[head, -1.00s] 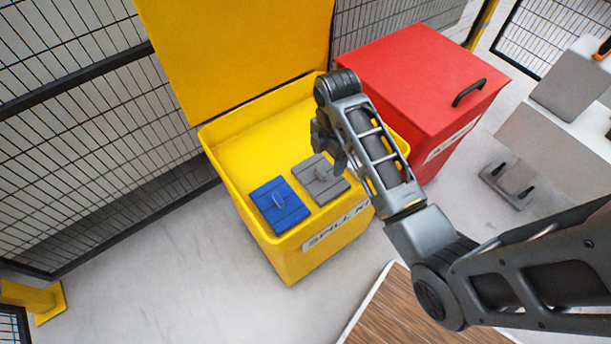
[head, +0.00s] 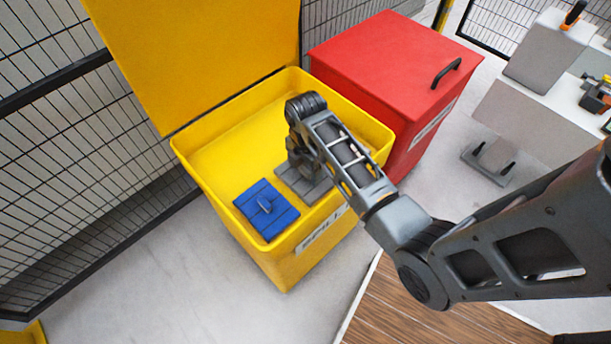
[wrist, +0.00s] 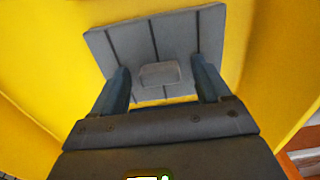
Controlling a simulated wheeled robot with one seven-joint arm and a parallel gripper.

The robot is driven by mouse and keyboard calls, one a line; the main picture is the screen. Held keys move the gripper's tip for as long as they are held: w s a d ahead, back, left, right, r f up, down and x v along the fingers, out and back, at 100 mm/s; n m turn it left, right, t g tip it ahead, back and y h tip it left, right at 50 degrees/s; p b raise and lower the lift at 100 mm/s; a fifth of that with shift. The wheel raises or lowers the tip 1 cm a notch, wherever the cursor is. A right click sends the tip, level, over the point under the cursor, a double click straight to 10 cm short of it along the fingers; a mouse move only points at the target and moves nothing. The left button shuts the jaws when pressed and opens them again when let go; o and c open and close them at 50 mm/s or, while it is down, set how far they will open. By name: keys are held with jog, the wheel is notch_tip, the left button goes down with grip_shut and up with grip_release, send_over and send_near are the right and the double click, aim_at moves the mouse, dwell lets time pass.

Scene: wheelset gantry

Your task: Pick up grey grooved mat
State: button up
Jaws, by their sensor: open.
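The grey grooved mat (head: 309,190) lies in the open yellow spill kit bin (head: 222,139), beside a blue grooved mat (head: 266,208). In the head view my arm hides part of the grey mat. In the wrist view the grey mat (wrist: 129,43) fills the upper middle, with a raised grey handle block (wrist: 159,74) on it. My gripper (wrist: 164,78) is open, its fingers pointing at the mat, one on each side of the handle block. The fingers appear apart from the block. I cannot tell how far above the mat the fingertips are.
The yellow bin's walls surround the mats, and its lid (head: 205,55) stands open at the back. A red lidded bin (head: 390,70) with a black handle stands close on the right. A wire mesh fence (head: 80,170) runs along the left. A wooden surface (head: 420,318) is at the front.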

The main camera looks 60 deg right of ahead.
jog(key=c, duration=1.1)
jog(key=shift+c, duration=0.2)
